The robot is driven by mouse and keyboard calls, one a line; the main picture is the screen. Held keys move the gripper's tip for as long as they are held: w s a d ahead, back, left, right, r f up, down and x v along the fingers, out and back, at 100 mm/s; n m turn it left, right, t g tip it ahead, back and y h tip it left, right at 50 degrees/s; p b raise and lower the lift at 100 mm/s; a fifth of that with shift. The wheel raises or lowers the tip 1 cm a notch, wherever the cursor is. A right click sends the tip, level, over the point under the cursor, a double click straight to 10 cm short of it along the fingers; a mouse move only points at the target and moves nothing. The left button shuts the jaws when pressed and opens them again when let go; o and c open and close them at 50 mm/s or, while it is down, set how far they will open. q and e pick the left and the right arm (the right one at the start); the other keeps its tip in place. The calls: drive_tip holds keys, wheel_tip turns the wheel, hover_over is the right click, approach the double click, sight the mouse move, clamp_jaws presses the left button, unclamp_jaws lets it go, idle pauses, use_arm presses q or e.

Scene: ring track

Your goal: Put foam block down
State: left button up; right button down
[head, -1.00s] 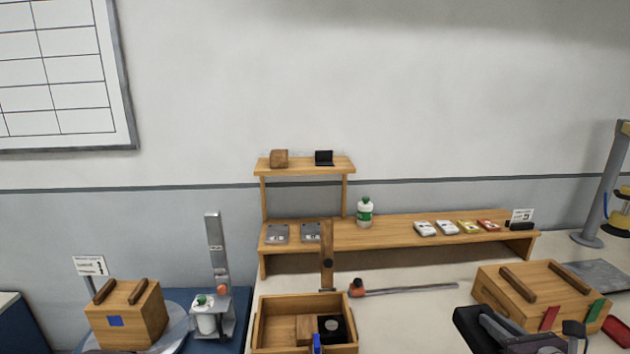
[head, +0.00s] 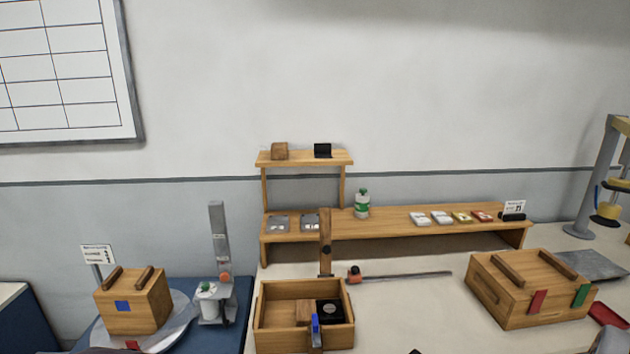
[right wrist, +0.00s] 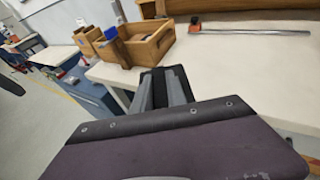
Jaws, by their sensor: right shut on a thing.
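My right gripper (right wrist: 163,88) shows in the right wrist view, its grey fingers shut on a dark, blackish piece (right wrist: 155,82). This piece may be the foam block; its full shape is hidden by the fingers. The gripper is over or in front of the pale tabletop, and I cannot tell its height above it. In the head view the right gripper is out of the picture, apart from perhaps a small dark tip at the bottom edge. My left gripper is in neither view.
An open wooden tray (head: 262,330) holds a wooden block (head: 304,312) and a black item (head: 330,312). A lidded wooden box (head: 520,290) stands right, another box (head: 130,308) left. A long shelf (head: 390,226) lines the back. Pale tabletop (head: 410,310) lies clear between tray and right box.

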drive_tip(key=s+a+f+n+g+y, duration=0.3)
drive_tip(key=s+a+f+n, duration=0.1)
drive_tip(key=a+f, duration=0.3)
drive_tip(key=shift+s+a+g+y, duration=0.3)
drive_tip(key=shift+a, duration=0.5)
